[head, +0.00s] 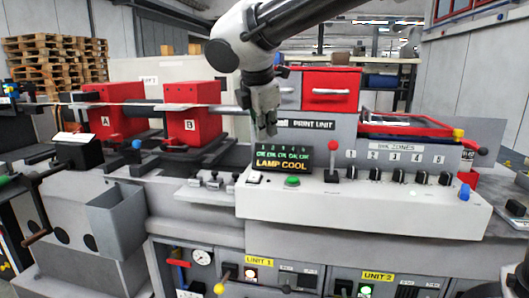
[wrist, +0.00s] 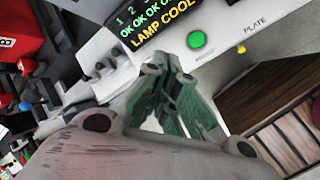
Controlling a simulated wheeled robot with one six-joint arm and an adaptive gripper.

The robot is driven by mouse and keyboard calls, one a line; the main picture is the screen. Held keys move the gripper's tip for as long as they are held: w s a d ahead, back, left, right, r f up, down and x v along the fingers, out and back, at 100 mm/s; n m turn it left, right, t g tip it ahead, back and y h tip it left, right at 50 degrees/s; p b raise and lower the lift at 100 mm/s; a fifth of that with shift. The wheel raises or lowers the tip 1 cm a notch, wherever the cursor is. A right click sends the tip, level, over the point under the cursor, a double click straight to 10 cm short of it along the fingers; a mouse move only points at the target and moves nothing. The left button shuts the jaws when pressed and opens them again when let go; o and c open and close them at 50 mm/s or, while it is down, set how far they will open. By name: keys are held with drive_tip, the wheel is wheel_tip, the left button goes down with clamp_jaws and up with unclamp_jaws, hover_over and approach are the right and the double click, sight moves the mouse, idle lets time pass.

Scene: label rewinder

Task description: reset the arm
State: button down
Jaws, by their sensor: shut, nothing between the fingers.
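My gripper (head: 270,128) hangs from the arm above the machine's console, just above the small display (head: 284,159). The display reads "LAMP COOL" with a row of OK marks. In the wrist view my gripper's greenish fingers (wrist: 178,105) are shut with nothing between them. The display (wrist: 150,22) and a green button (wrist: 197,40) lie beyond the fingers there. My gripper is apart from the console and touches nothing that I can see.
The console (head: 370,205) carries the green button (head: 292,181), a red-topped lever (head: 333,147) and several black knobs. Red blocks A (head: 113,112) and B (head: 194,113) stand at left. A grey bin (head: 117,218) and a crank handle (head: 37,237) stick out at front left.

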drive_tip(key=s+d+f+m, duration=0.3)
drive_tip(key=s+d+m, duration=0.4)
drive_tip(key=d, duration=0.5)
drive_tip(key=s+d+f+m+g, duration=0.1)
drive_tip(key=s+d+f+m, duration=0.2)
drive_tip(key=s+d+m, duration=0.4)
drive_tip(key=s+d+f+m+y, duration=0.1)
drive_tip(key=s+d+f+m, duration=0.3)
drive_tip(key=d, duration=1.3)
drive_tip(key=s+m, duration=0.3)
drive_tip(key=m, duration=0.2)
drive_tip(key=shift+d, duration=0.25)
